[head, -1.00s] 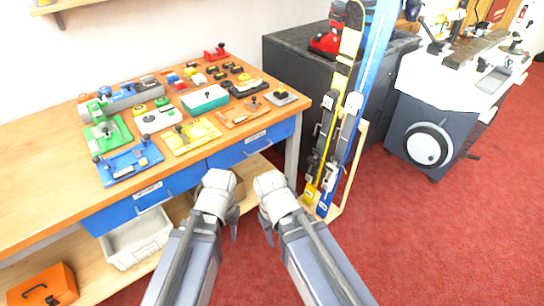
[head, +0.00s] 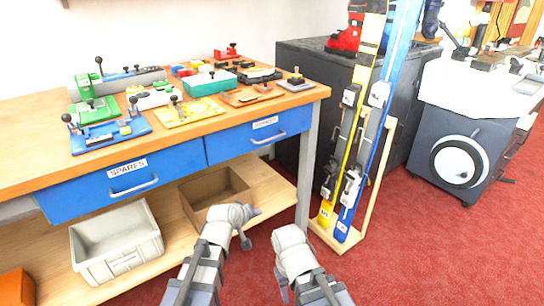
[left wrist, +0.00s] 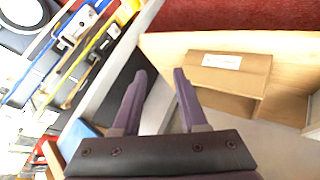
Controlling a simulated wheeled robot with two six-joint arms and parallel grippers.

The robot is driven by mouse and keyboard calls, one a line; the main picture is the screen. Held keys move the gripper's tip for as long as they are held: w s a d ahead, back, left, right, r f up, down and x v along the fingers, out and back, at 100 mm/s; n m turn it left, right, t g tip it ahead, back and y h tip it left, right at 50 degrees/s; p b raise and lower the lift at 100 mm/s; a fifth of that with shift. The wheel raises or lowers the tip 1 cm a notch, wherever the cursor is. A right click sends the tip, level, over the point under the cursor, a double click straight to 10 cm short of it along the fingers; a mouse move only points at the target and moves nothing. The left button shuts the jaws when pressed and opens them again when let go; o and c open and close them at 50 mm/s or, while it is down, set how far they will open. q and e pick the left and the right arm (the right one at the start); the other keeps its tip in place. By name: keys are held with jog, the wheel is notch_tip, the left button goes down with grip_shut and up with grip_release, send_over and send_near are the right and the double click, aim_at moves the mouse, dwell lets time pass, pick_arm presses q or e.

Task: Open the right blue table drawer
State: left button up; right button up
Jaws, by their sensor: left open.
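The right blue drawer (head: 232,145) is shut under the bench top in the head view. It has a white label and a pale bar handle (head: 268,139). The left blue drawer (head: 90,190), labelled SPARES, is also shut. My left gripper (head: 252,228) is below and in front of the right drawer, turned toward the right and apart from the handle. In the left wrist view its two dark fingers (left wrist: 160,95) are spread with nothing between them. My right gripper (head: 284,272) is lower and to the right, in front of the bench; its fingers are mostly hidden.
A grey bin (head: 118,243) and a brown cardboard box (head: 214,193) stand on the lower shelf. A bench leg (head: 308,165) and skis in a wooden stand (head: 390,150) are to the right. Jigs crowd the bench top. Red floor (head: 420,240) is clear at the right.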

pick_arm(q)
jog(key=w+d+r+n+t+h, duration=0.1)
jog(key=w+d+r+n+t, duration=0.25)
jog(key=w+r, duration=0.25)
jog(key=n+t+y, duration=0.1)
jog(key=n+t, duration=0.6)
send_near(272, 138)
jog(key=x, duration=0.2)
jog(key=shift+f+p+x, duration=0.2)
jog(key=shift+p+x, duration=0.3)
jog(key=shift+x, duration=3.65)
jog(key=shift+a, duration=0.1)
grip_shut()
